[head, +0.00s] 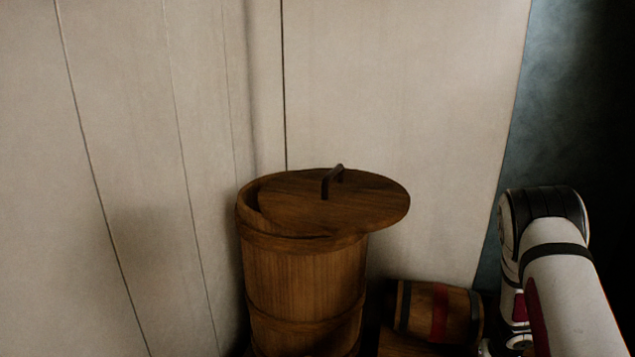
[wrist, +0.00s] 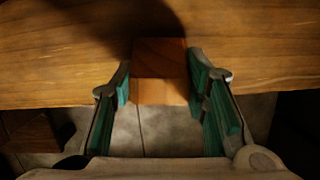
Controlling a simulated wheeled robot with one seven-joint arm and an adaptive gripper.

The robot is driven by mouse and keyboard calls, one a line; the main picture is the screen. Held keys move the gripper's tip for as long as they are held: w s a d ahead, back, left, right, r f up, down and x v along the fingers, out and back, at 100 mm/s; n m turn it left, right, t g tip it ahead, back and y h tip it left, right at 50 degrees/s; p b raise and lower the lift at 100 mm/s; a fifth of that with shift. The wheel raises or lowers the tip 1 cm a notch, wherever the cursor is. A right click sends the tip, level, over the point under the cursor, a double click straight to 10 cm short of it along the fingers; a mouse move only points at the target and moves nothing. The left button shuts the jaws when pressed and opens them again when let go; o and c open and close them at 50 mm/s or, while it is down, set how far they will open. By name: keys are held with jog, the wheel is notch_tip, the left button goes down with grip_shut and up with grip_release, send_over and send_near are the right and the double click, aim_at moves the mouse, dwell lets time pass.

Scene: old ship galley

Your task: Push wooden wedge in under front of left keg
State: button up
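A wooden wedge (wrist: 160,72) shows in the wrist view as a reddish-brown block. My gripper (wrist: 160,64) has one green-padded finger at each side of it, and both fingertips appear to touch it. The wedge's far part overlaps a broad wooden board (wrist: 60,55); I cannot tell whether it rests on it. No second keg can be made out. My gripper is out of the head view, and the keg's underside is hidden.
A tall wooden barrel (head: 303,280) stands left of the keg, its round lid (head: 365,204) askew and overhanging to the right. A pale panelled wall (head: 400,90) is close behind. The wrist view shows grey floor tiles (wrist: 145,128) and a dark wooden piece (wrist: 35,132) at left.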

dwell(0.4)
jog(key=p+v, duration=0.2)
jog(key=w+p+v, duration=0.1)
jog(key=p+v, duration=0.1)
jog(key=shift+d+r, duration=0.1)
jog(key=shift+d, duration=0.05)
dwell(0.4)
jog(key=w+a+r+n, duration=0.1)
jog(key=w+a+r, duration=0.15)
jog(key=a, duration=1.05)
notch_tip(320, 180, down, 6)
jog(key=b, duration=0.7)
jog(key=shift+s+d+f, duration=0.1)
jog(key=shift+d+f, duration=0.05)
jog(key=shift+w+d+p, duration=0.25)
jog(key=shift+w+p, duration=0.5)
jog(key=shift+p, duration=0.4)
jog(key=shift+w+d+p, duration=0.2)
jog(key=shift+w+p, duration=0.55)
jog(key=shift+p, duration=0.4)
jog(key=shift+w+p, duration=0.3)
jog(key=shift+p, duration=0.15)
jog(key=shift+w+d+p, duration=0.25)
jog(key=shift+w+p, duration=0.35)
jog(key=shift+p, duration=0.4)
